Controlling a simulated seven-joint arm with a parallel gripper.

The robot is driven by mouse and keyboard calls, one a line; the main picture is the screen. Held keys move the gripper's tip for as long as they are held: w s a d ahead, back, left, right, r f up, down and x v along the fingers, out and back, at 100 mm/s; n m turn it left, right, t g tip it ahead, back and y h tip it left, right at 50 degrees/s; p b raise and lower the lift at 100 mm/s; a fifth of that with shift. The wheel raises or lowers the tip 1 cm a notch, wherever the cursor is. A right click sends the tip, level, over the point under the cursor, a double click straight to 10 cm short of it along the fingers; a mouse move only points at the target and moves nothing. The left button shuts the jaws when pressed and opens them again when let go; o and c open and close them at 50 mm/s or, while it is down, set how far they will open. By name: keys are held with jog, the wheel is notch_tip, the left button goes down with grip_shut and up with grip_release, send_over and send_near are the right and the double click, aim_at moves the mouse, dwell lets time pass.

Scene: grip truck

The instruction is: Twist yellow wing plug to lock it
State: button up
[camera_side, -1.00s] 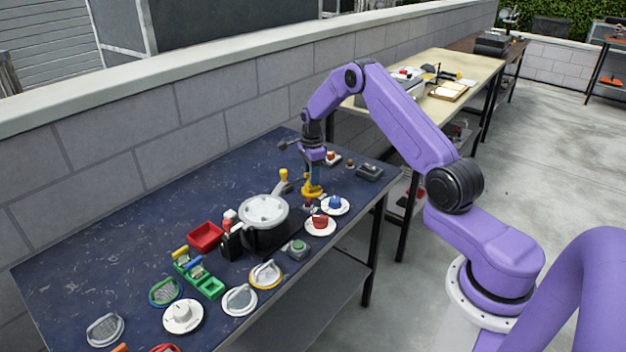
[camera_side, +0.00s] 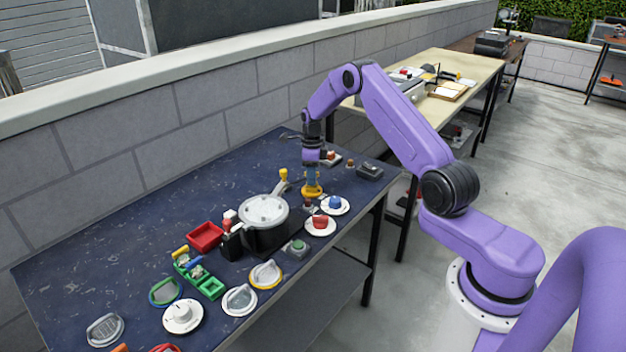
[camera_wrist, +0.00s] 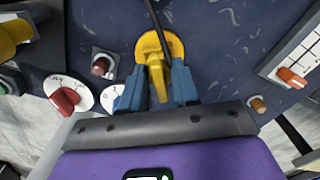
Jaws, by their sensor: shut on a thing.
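The yellow wing plug (camera_side: 312,190) stands on the dark blue table near its right end. In the wrist view the yellow plug (camera_wrist: 157,82) shows a round base and a narrow raised wing, with a dark cable across its far side. My gripper (camera_side: 312,183) points down over it. In the wrist view the two blue fingers of my gripper (camera_wrist: 159,92) are on either side of the wing and shut on it. The side view does not show the wing between the fingers clearly.
A white plate with a blue knob (camera_side: 334,204) and one with a red knob (camera_side: 320,224) stand close in front of the plug. A silver-lidded pot (camera_side: 264,212) is to its left. A dark box (camera_side: 370,171) is to its right.

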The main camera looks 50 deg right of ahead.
jog(key=o, duration=0.7)
jog(key=shift+s+a+f, duration=0.15)
jog(key=shift+s+f, duration=0.05)
jog(key=shift+f, duration=0.05)
jog(key=shift+o, duration=0.2)
jog(key=shift+w+r, duration=0.15)
jog(key=shift+r, duration=0.05)
jog(key=shift+r, duration=3.75)
